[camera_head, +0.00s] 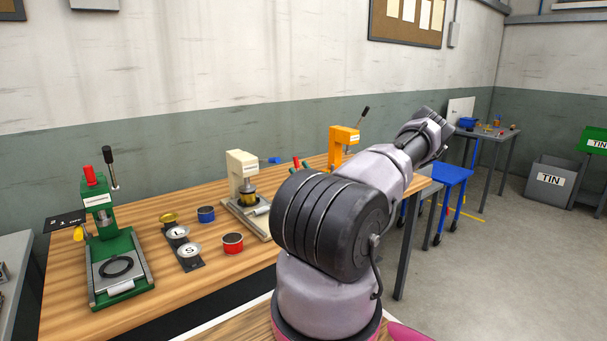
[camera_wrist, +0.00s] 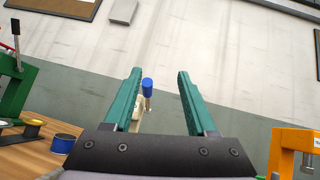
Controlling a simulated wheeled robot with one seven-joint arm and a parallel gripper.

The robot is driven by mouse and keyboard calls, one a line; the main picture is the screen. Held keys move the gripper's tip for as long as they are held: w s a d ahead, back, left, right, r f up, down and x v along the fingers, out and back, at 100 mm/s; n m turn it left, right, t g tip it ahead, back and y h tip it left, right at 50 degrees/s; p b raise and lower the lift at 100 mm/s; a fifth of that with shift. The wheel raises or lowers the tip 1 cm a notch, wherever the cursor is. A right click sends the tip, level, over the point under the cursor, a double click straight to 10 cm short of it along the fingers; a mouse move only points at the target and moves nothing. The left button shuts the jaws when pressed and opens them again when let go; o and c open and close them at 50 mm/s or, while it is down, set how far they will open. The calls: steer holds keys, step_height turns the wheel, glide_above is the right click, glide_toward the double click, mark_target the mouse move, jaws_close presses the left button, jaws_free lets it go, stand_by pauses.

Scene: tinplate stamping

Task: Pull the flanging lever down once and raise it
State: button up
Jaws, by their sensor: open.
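A cream press (camera_head: 243,172) stands on the wooden bench, with a blue-tipped lever (camera_head: 270,160) sticking out to the right. In the wrist view, the blue lever tip (camera_wrist: 147,88) stands out between the two teal fingers of my gripper (camera_wrist: 160,76), closer to the left finger. My gripper is open, with no visible contact on the lever. Whether the tip is between the fingers or beyond them, I cannot tell. The press label is too small to read.
A green press (camera_head: 112,240) with a black-knobbed lever stands at the left, and an orange press (camera_head: 341,145) at the right. Small tins, including a blue tin (camera_head: 206,214) and a red tin (camera_head: 233,243), stand between the green and cream presses. My arm hides part of the bench.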

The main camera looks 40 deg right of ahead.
steer(key=shift+s+d, duration=0.1)
steer(key=shift+s, duration=0.35)
